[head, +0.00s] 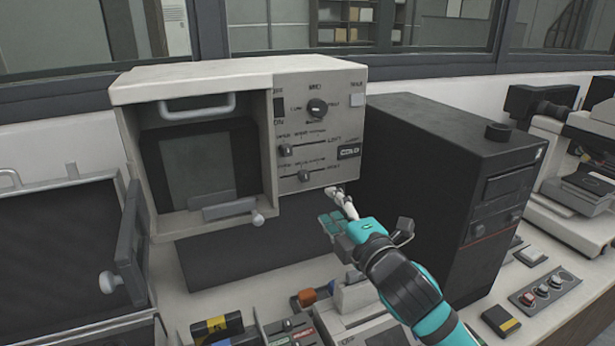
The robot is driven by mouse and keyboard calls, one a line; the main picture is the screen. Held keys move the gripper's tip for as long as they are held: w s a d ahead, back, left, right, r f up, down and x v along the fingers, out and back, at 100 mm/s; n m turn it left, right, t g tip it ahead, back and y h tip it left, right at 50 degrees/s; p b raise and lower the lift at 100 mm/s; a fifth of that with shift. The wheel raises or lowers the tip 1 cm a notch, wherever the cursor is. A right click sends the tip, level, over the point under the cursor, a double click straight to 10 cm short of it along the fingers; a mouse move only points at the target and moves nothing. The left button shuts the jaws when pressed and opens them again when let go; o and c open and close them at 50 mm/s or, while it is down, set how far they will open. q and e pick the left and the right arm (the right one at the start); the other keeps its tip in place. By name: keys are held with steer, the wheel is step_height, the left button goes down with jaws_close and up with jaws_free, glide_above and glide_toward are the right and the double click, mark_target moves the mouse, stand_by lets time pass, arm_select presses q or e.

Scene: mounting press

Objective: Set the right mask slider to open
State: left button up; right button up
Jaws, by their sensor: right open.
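The mounting press (240,70) is a beige box with a control panel on its right side. Two horizontal sliders run across the panel. The upper slider knob (286,150) sits near the left end of its track. The lower slider knob (304,175) sits around the middle of its track; its small label seems to read right, but the print is blurred. My right gripper (336,194) is open and empty, just below and to the right of the lower slider, apart from its knob. My left gripper is not in view.
A dial (317,107) is above the sliders. The press's hinged door (128,240) is open at the left. Small boxes and devices (290,325) crowd the bench below.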

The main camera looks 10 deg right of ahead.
mark_target(306, 179)
steer(key=w, duration=0.4)
steer(key=w+a+p, duration=0.1)
steer(key=w, duration=0.2)
steer(key=w+a, duration=0.1)
steer(key=w, duration=0.3)
steer(key=shift+w+a+f+p, duration=0.1)
steer(key=shift+w+a+p, duration=0.05)
steer(key=shift+w+p, duration=0.2)
steer(key=shift+w+a, duration=0.1)
steer(key=shift+w, duration=0.35)
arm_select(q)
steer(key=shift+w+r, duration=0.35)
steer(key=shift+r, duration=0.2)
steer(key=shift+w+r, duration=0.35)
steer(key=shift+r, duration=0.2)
arm_select(e)
jaws_close()
